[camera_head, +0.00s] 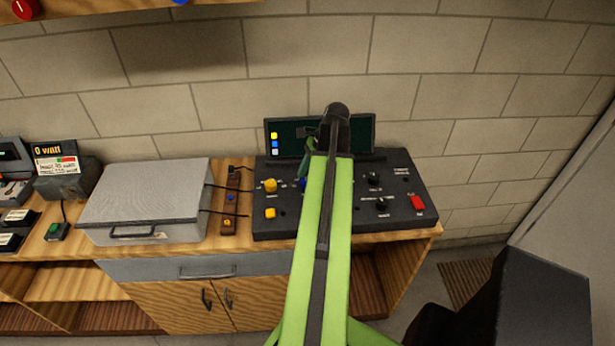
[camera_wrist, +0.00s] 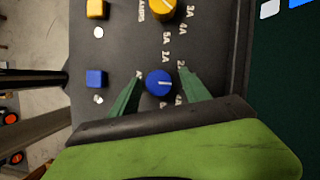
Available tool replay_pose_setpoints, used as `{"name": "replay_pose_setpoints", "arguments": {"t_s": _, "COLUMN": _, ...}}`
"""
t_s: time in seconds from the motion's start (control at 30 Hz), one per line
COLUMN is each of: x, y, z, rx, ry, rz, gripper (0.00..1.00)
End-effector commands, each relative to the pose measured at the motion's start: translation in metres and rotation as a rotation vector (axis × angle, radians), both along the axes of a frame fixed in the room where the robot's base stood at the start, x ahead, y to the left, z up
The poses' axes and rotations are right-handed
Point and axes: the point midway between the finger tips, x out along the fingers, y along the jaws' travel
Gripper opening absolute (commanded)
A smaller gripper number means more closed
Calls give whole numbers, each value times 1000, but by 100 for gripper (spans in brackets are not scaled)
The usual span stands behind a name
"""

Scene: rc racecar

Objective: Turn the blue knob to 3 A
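The blue knob (camera_wrist: 159,83) sits on the dark control panel (camera_wrist: 115,45), between the two green fingers of my gripper (camera_wrist: 160,73) in the wrist view. The fingers are spread, one on each side of the knob, with a visible gap on both sides. A pale pointer line shows on the knob's face. Some labels around it are partly hidden by the fingers, and I cannot read its setting for sure. In the head view a bit of the blue knob (camera_head: 303,184) shows beside my green arm, which hides much of the panel's middle.
A yellow knob (camera_wrist: 163,8) is close to the blue one; yellow (camera_wrist: 97,8) and blue (camera_wrist: 95,78) square buttons are at its left. A dark screen (camera_head: 360,135) stands behind the panel. A red switch (camera_head: 417,202) is at its right. A grey lidded box (camera_head: 145,195) stands left.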

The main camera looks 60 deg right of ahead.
Motion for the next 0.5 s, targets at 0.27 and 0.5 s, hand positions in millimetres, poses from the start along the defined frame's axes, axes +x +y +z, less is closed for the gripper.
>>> {"name": "replay_pose_setpoints", "arguments": {"t_s": 0.27, "x": 0, "y": 0, "z": 1, "rx": 2, "ry": 0, "rz": -1, "gripper": 55}}
{"name": "replay_pose_setpoints", "arguments": {"t_s": 0.5, "x": -4, "y": -5, "z": 22, "rx": 2, "ry": 0, "rz": -1, "gripper": 55}}
